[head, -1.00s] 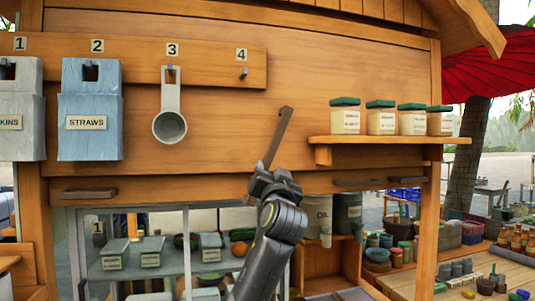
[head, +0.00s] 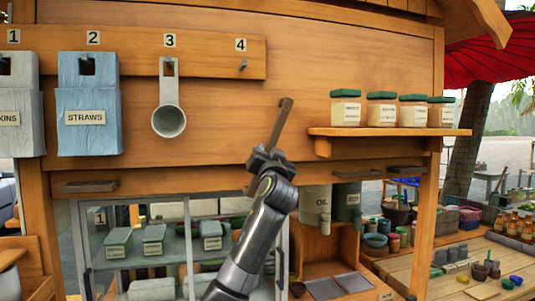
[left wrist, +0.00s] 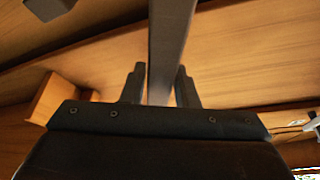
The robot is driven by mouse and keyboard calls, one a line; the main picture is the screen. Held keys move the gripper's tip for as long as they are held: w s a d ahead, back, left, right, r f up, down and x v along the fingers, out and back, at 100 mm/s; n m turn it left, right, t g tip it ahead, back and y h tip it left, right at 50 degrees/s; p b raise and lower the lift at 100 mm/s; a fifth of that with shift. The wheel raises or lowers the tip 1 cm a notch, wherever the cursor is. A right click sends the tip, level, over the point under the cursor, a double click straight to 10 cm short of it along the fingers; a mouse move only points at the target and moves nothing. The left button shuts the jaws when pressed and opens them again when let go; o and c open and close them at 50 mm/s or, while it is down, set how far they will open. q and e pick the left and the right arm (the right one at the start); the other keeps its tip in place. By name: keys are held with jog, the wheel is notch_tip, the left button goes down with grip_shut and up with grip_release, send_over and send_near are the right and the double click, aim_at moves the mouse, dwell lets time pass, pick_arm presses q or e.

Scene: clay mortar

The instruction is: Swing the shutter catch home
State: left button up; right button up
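The shutter catch, a dark brown flat bar (head: 281,122), lies against the wooden shutter panel (head: 225,110). It is tilted, with its small hooked upper end leaning right. My left gripper (head: 267,156) is at its lower part and hides its lower end in the head view. In the left wrist view the catch (left wrist: 170,45) runs between the two fingers of my left gripper (left wrist: 160,85). The fingers are apart, one on either side of the bar, with narrow gaps showing. Contact cannot be made out for sure. My right gripper is in neither view.
A shelf (head: 390,132) with several green-lidded jars sticks out right of the catch. A measuring scoop (head: 168,120) and a straws holder (head: 90,115) hang at left. Dark strips (head: 88,187) sit along the panel's lower edge. Glass shelving is below.

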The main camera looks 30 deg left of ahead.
pick_arm(q)
grip_shut()
jog(key=shift+d+f+b, duration=0.1)
jog(key=shift+f+b, duration=0.1)
jog(key=shift+b, duration=0.1)
jog(key=w+d+n+y+b, duration=0.1)
jog(key=n+b, duration=0.1)
jog(key=w+d+n+g+y+b, duration=0.1)
jog(key=w+n+b, duration=0.1)
jog(key=w+d+f+n+g+b, duration=0.1)
jog(key=n+b, duration=0.1)
jog(key=b, duration=0.1)
jog(key=shift+w+d+y, duration=0.2)
jog(key=shift+d+y, duration=0.1)
jog(key=shift+y, duration=0.1)
jog(key=shift+r+n, duration=0.1)
jog(key=shift+n, duration=0.4)
jog(key=shift+s+a, duration=0.1)
jog(key=shift+s, duration=0.05)
